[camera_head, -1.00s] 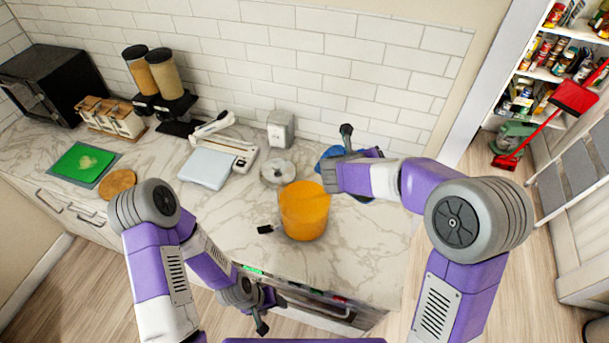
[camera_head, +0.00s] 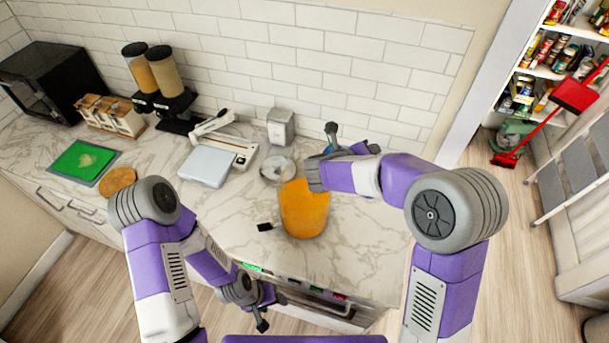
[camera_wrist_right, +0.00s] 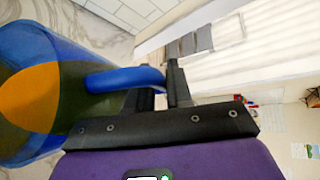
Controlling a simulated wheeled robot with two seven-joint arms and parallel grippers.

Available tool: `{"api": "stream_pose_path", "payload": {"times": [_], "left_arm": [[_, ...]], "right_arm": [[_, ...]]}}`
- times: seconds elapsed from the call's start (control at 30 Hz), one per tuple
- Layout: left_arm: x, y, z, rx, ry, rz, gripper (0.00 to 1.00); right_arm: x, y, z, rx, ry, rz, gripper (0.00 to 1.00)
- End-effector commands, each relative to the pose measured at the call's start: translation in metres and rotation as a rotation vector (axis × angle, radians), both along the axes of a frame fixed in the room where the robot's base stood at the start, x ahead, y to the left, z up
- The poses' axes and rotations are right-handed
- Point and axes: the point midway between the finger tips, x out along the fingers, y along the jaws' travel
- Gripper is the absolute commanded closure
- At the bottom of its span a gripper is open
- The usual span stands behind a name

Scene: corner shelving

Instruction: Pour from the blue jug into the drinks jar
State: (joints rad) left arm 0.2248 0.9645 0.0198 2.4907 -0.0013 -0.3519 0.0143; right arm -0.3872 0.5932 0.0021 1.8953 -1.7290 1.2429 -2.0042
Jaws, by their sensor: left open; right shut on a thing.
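The drinks jar (camera_head: 303,212) is an orange-filled container with a black tap, upright near the counter's front edge. My right gripper (camera_head: 340,146) is behind the jar and slightly right of it. It is shut on the handle of the blue jug (camera_head: 328,149), which my right wrist mostly hides in the head view. In the right wrist view the gripper (camera_wrist_right: 160,88) grips the handle, and the translucent blue jug (camera_wrist_right: 75,75) shows orange inside. I cannot tell its exact tilt. My left gripper (camera_head: 264,310) is open and empty, low in front of the counter.
A round metal-and-glass lid-like object (camera_head: 277,169) lies behind the jar. Bare marble (camera_head: 375,245) lies right of the jar.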

Motion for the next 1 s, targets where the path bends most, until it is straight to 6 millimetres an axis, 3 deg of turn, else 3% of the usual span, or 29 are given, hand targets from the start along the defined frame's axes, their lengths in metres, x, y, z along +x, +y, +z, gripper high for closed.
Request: {"api": "stream_pose_path", "payload": {"times": [1.0], "left_arm": [[0.0, 0.0, 0.0026, 0.0, 0.0, 0.0, 0.4]], "right_arm": [[0.0011, 0.0053, 0.01, -0.063, 0.002, 0.0, 1.0]]}}
